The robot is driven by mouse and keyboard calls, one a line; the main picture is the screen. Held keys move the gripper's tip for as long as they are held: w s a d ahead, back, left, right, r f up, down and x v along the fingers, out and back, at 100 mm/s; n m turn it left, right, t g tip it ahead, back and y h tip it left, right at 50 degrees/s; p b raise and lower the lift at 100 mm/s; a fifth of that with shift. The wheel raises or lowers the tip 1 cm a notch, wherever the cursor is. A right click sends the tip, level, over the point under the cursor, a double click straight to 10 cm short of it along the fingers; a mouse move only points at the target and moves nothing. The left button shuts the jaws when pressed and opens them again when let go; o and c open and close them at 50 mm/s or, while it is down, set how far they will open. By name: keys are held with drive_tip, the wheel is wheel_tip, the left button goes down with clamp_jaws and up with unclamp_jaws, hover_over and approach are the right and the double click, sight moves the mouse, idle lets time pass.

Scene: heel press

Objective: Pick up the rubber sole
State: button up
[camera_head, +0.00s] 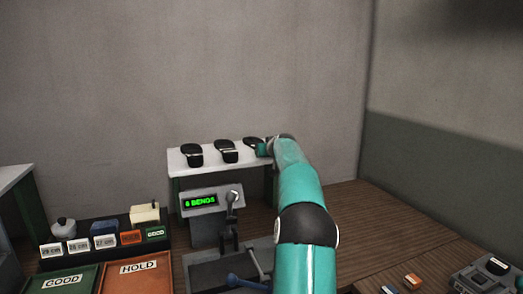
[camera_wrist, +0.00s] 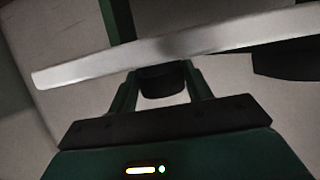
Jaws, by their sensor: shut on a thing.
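Several black rubber soles sit on a white shelf (camera_head: 205,164) in the head view: one at the left (camera_head: 191,155), one in the middle (camera_head: 226,152), and one at the right (camera_head: 252,143) beside my gripper (camera_head: 263,149). In the wrist view, my gripper (camera_wrist: 163,88) is shut on a dark rounded piece, the end of a rubber sole (camera_wrist: 162,82). The pale shelf edge (camera_wrist: 90,70) crosses in front of it and hides the rest of the sole. Another dark sole (camera_wrist: 285,62) shows at the right. My arm hides the shelf's right end in the head view.
Below the shelf stands a press with a green display (camera_head: 200,202) and an upright lever (camera_head: 232,200). GOOD (camera_head: 62,281) and HOLD (camera_head: 138,268) trays and a rack of labelled blocks (camera_head: 105,232) are at left. Small blocks (camera_head: 412,281) lie at lower right. Bare wooden bench (camera_head: 370,215) lies right of my arm.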

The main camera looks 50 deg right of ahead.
drive_tip(key=shift+r, duration=0.8)
wheel_tip(320, 180, up, 2)
drive_tip(key=s+a+r, duration=0.8)
drive_tip(key=a+r, duration=0.1)
drive_tip(key=a, duration=0.2)
drive_tip(key=shift+s+a+r, duration=0.15)
drive_tip(key=shift+r, duration=0.05)
